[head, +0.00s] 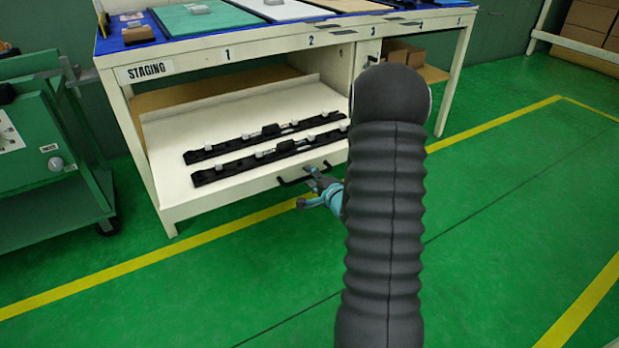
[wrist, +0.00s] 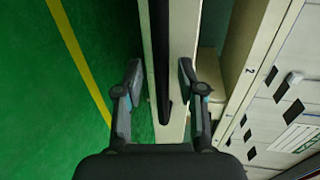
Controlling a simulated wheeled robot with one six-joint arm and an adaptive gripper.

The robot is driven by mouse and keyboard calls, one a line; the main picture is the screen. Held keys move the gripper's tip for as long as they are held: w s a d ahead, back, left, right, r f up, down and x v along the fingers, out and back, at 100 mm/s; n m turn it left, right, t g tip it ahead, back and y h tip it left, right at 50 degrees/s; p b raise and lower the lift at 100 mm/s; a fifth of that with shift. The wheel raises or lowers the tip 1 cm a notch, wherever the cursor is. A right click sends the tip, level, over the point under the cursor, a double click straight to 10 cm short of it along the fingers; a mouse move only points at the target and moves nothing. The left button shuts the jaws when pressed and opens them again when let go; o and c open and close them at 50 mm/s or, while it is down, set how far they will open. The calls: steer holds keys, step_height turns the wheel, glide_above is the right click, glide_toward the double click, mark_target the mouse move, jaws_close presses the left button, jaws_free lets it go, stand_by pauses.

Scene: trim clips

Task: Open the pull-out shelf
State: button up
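The pull-out shelf (head: 165,160) is a cream board low in the staging bench, carrying two black trim strips (head: 265,140) (head: 270,160). Its front face bears a black bar handle (head: 291,181). My gripper (head: 309,188) is at the right part of this handle; my dark arm hides the shelf's right end. In the wrist view my gripper (wrist: 159,80) is open, its fingers apart on either side of the black handle (wrist: 161,60) and the cream front strip (wrist: 178,60). I cannot tell whether either finger touches.
The bench top (head: 225,55) above the shelf holds coloured boards, with numbered places. A green cart (head: 45,150) stands at the left. Cardboard boxes (head: 403,52) sit in the bench's right bay. The green floor (head: 200,290) in front is clear, with yellow lines.

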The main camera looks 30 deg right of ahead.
steer(key=v, duration=1.2)
stand_by(0.5)
